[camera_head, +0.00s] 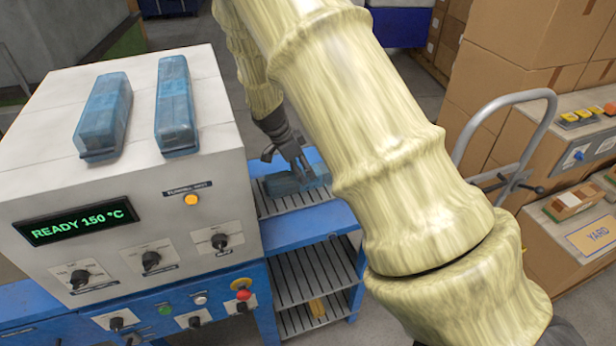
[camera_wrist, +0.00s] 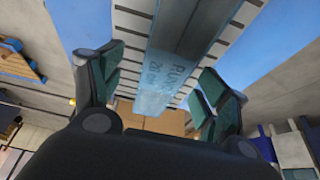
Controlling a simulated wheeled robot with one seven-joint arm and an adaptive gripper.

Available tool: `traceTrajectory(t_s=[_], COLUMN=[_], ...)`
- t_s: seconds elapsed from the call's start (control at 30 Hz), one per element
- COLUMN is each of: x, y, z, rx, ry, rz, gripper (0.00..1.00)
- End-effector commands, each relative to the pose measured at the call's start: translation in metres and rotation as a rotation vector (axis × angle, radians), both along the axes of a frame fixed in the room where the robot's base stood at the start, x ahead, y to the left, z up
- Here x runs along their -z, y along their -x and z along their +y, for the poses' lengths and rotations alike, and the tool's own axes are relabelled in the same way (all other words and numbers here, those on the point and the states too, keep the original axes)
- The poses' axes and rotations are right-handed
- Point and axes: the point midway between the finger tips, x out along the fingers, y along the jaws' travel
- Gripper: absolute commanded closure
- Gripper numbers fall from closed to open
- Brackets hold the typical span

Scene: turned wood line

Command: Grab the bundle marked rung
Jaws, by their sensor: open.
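A translucent blue wrapped bundle (camera_head: 290,184) lies on the slatted shelf beside the machine. In the wrist view the bundle (camera_wrist: 180,50) carries lettering that reads like "RUNG", with a partly legible line under it. My gripper (camera_head: 287,158) is right at the bundle in the head view and partly covers it. In the wrist view my gripper (camera_wrist: 160,68) is open, one finger on each side of the bundle, with gaps visible. Two similar blue bundles, a left one (camera_head: 104,112) and a right one (camera_head: 175,105), lie on top of the machine; I cannot read any marking on them.
The grey machine (camera_head: 120,190) shows "READY 150 °C" and stands close left of the slatted shelf (camera_head: 275,206). A lower rack (camera_head: 310,280) holds a small yellowish item. A cart handle (camera_head: 505,120) and cardboard boxes (camera_head: 535,50) stand at the right. My arm hides the middle.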

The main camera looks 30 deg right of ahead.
Motion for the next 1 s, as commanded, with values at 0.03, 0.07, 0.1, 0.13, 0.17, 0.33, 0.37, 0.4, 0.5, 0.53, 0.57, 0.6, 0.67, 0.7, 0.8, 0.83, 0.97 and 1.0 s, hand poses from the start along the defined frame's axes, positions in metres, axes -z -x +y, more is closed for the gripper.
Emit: traceTrajectory(t_s=[0.03,0.07,0.1,0.13,0.17,0.33,0.37,0.4,0.5,0.53,0.57,0.6,0.67,0.7,0.8,0.83,0.97,1.0], x=[0.001,0.002,0.004,0.006,0.008,0.022,0.026,0.03,0.038,0.04,0.041,0.043,0.044,0.045,0.045,0.045,0.045,0.045], y=[0.0,0.0,-0.001,-0.001,-0.001,-0.004,-0.003,-0.003,-0.003,-0.003,-0.002,-0.002,-0.002,-0.002,-0.002,-0.002,-0.002,-0.002], z=[-0.001,-0.002,-0.004,-0.005,-0.007,-0.016,-0.018,-0.019,-0.022,-0.023,-0.023,-0.024,-0.024,-0.024,-0.024,-0.024,-0.024,-0.024], rx=[-0.001,-0.001,0.0,-0.001,-0.001,-0.001,-0.002,-0.003,-0.002,-0.003,-0.003,-0.003,-0.003,-0.002,-0.002,-0.002,-0.002,-0.002], ry=[0.0,0.0,-0.001,-0.001,-0.001,-0.002,-0.001,0.0,0.0,0.0,0.0,0.0,0.0,0.0,0.0,0.0,0.0,0.0], rz=[0.001,0.001,0.002,0.003,0.003,0.002,0.003,0.004,0.001,0.001,0.001,0.001,0.001,0.001,0.0,0.0,0.0,0.0], gripper=[0.25,0.25,0.25,0.25,0.25,0.25,0.25,0.25,0.25,0.25,0.25,0.25,0.25,0.25,0.25,0.25,0.38,0.45])
